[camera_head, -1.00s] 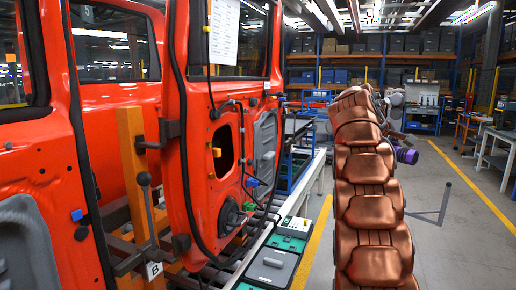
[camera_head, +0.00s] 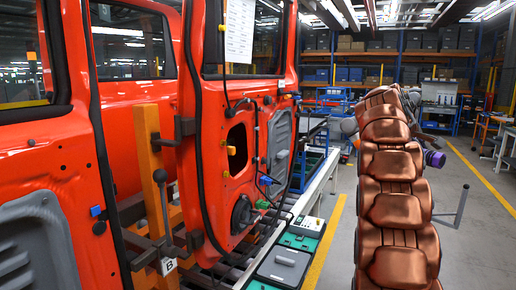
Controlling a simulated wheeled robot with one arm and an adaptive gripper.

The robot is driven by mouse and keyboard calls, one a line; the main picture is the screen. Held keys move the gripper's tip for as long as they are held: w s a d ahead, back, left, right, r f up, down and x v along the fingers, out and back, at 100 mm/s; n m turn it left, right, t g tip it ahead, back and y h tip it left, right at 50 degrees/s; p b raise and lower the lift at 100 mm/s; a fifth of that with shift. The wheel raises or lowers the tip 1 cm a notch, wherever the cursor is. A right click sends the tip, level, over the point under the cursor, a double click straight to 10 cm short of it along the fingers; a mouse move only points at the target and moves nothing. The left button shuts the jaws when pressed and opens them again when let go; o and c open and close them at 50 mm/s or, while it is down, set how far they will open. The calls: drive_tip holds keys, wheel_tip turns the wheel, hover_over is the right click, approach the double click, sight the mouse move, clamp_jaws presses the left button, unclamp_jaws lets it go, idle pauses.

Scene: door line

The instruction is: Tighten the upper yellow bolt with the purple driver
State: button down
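The orange-red door (camera_head: 212,200) hangs open at the left centre. A small yellow piece (camera_head: 222,29) sits on its window frame beside the paper sheet, and another yellow piece (camera_head: 231,150) sits lower on the inner panel by the dark opening. They look like bolts, but are too small to tell how far they stand out. The purple driver (camera_head: 435,158) shows only in part, past the right side of my copper-coloured arm. My gripper is mostly hidden behind the arm, so its fingers and any hold on the driver cannot be seen. The driver is well right of the door.
A yellow-orange post (camera_head: 150,190) and a lever stand left of the door. Green-and-grey cases (camera_head: 285,262) lie on the line beside it. A grey bar frame (camera_head: 460,205) stands at the right. Floor is open around the yellow line. Shelves fill the back.

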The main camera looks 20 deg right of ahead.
sight(435, 154)
drive_tip(key=shift+s+d+r+p, duration=0.1)
drive_tip(key=shift+s+d+p, duration=0.25)
drive_tip(key=shift+s+d, duration=0.5)
drive_tip(key=shift+s+d+r+p, duration=0.1)
drive_tip(key=shift+s+d+p, duration=0.25)
drive_tip(key=shift+s+d, duration=0.5)
drive_tip(key=shift+s+a, duration=0.2)
drive_tip(key=shift+s, duration=0.05)
